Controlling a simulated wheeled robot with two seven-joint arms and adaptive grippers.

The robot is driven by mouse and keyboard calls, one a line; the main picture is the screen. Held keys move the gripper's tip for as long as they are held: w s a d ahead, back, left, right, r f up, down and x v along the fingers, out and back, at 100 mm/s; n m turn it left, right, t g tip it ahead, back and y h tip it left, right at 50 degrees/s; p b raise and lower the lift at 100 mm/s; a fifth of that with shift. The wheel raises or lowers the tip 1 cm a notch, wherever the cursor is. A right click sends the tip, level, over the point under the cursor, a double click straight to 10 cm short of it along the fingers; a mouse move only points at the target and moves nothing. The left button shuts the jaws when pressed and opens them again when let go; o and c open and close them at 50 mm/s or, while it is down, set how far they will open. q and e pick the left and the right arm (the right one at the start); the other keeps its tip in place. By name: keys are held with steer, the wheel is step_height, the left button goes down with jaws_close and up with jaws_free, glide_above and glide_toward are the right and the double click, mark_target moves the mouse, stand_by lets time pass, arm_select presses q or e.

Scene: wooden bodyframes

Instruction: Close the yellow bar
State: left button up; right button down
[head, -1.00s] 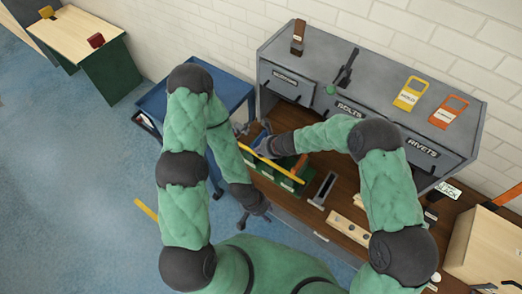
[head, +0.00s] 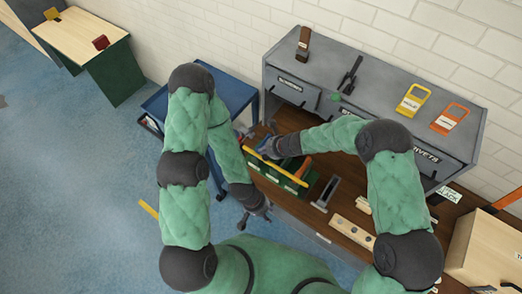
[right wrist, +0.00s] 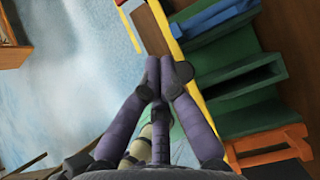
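The yellow bar (head: 281,173) runs along the front of a green rack (head: 308,186) with open compartments on the wooden bench. In the right wrist view the bar (right wrist: 195,73) runs along the edge of the green rack (right wrist: 262,75). My right gripper (head: 265,147) is over the rack's far left end. Its fingertips (right wrist: 166,70) are drawn together beside the bar with nothing visible between them; I cannot tell whether they touch it. My left gripper (head: 257,212) hangs in front of the bench with its fingers spread, empty and apart from the bar.
A blue cart (head: 235,88) stands left of the bench. A grey drawer cabinet (head: 365,100) lines the back. A grey tray (head: 326,192) and a wooden block with holes (head: 352,232) lie right of the rack.

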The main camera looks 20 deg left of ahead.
step_height(320, 180, up, 11)
steer(key=p, duration=0.2)
steer(key=shift+p, duration=0.4)
steer(key=shift+w, duration=0.1)
